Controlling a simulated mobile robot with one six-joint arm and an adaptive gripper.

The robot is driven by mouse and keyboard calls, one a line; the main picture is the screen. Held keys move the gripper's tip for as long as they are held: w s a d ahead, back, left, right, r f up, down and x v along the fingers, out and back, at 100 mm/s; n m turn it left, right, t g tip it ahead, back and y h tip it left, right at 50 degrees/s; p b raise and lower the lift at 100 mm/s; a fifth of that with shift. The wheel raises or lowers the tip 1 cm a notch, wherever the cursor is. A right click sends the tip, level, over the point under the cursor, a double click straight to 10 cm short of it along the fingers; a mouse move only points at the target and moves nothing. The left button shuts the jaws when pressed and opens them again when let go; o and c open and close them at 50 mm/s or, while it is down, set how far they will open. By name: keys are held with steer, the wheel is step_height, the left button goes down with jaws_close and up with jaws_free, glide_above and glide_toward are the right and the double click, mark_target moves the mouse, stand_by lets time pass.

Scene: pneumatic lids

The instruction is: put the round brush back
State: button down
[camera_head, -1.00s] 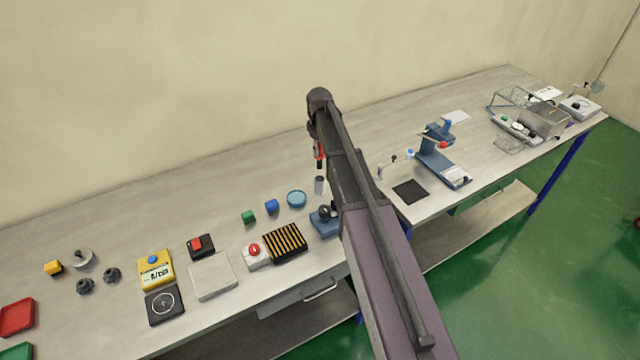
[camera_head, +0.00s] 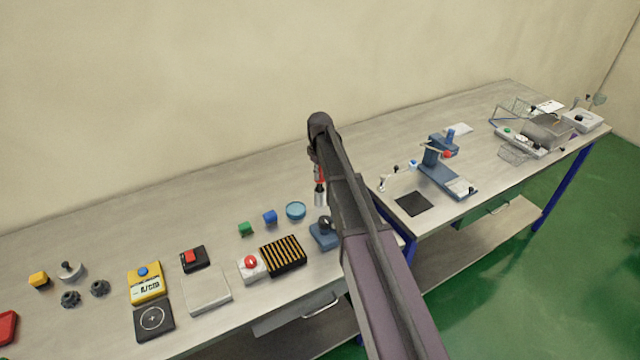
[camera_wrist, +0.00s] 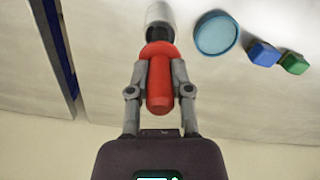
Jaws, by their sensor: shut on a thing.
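The round brush has a red handle (camera_wrist: 160,80) and a pale grey cylindrical end (camera_wrist: 159,18). My gripper (camera_wrist: 160,72) is shut on the red handle, as the wrist view shows, with one grey finger on each side. In the head view the brush (camera_head: 320,192) hangs roughly upright below my arm, grey end down, over the bench near the round blue dish. I cannot tell whether the grey end touches the bench. My arm hides part of the gripper in the head view.
The blue dish (camera_head: 296,211), a blue cube (camera_head: 270,217) and a green cube (camera_head: 245,229) lie left of the brush. A blue fixture with a black knob (camera_head: 324,232) and a black-and-yellow striped block (camera_head: 283,254) are nearer. A gap separates the left bench from the right bench (camera_head: 470,150).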

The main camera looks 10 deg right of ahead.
mark_target(320, 183)
steer(key=shift+f, duration=0.1)
steer(key=shift+f+b, duration=1.8)
steer(key=shift+b, duration=0.1)
steer(key=shift+f+b, duration=0.5)
steer(key=c, duration=0.5)
jaws_free()
steer(key=shift+c, duration=0.2)
steer(key=shift+r, duration=0.2)
step_height(320, 183, up, 13)
steer(key=p, duration=1.3)
steer(key=shift+f, duration=0.15)
